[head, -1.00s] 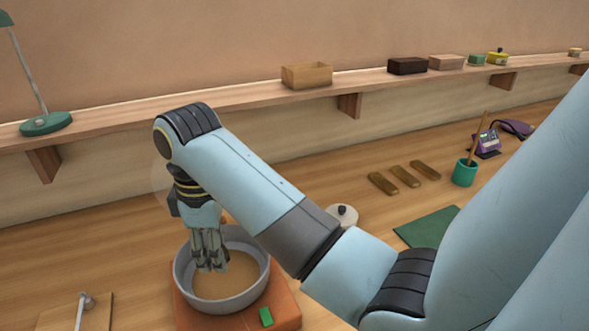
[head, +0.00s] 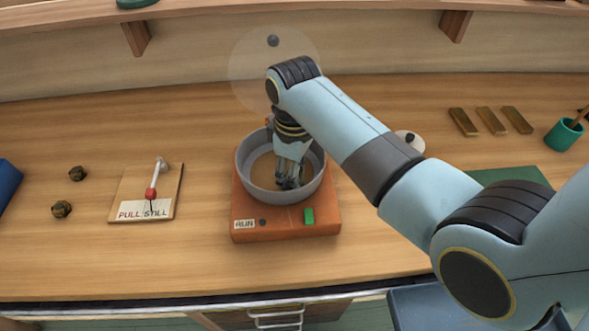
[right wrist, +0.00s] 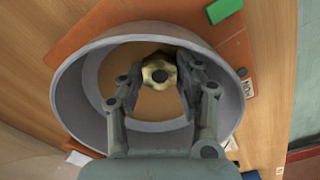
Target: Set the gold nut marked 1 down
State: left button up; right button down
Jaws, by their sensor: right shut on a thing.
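A gold nut (right wrist: 158,75) with a dark centre sits between the fingers of my right gripper (right wrist: 163,80) in the right wrist view; I cannot read a mark on it. The gripper is shut on it. In the head view my right gripper (head: 289,183) points down inside the round grey pan (head: 245,183), and its fingers hide the nut. I cannot tell whether the nut touches the pan's floor. The pan stands on an orange base (head: 270,222) labelled RUN with a green button (head: 309,215). My left gripper is not in view.
Two dark gold nuts (head: 61,209) (head: 77,173) lie on the bench at the left, beside a board (head: 128,187) reading PULL STILL with a red-tipped lever. A lidded white thing (head: 409,140), bars (head: 490,119) and a green cup (head: 563,134) are at the right.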

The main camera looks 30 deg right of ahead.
jog(key=c, duration=0.9)
grip_release()
jog(key=shift+f, duration=0.15)
notch_tip(320, 180, up, 12)
jog(key=shift+r+b, duration=0.25)
jog(key=shift+b, duration=0.2)
jog(key=shift+a+f, duration=0.1)
